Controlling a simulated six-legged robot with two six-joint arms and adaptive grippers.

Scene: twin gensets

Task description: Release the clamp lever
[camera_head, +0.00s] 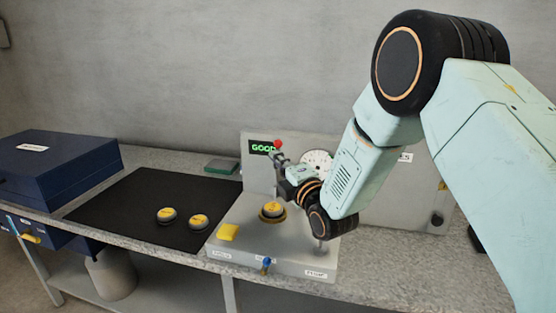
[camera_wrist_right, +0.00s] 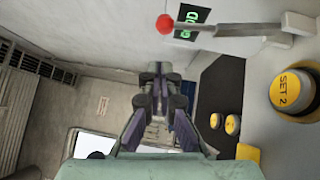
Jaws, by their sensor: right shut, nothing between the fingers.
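The clamp lever is a grey metal bar with a red ball knob (camera_head: 277,144). The knob shows just above my right gripper (camera_head: 279,158) in the head view, and the gripper and wrist hide most of the bar. In the right wrist view the whole bar (camera_wrist_right: 235,30) is visible, standing up from the fixture with the red ball at its free end. My right gripper (camera_wrist_right: 160,70) is shut and empty, with its fingertips apart from the bar and ball. My left gripper is not in view.
The test fixture (camera_head: 300,262) carries a "SET 2" part (camera_head: 272,210), a yellow block (camera_head: 228,232) and a blue-knobbed lever (camera_head: 266,264). A green "GOOD" display (camera_head: 261,147) is behind. Two yellow-topped parts (camera_head: 182,219) lie on a black mat (camera_head: 130,205). A blue case (camera_head: 60,165) stands left.

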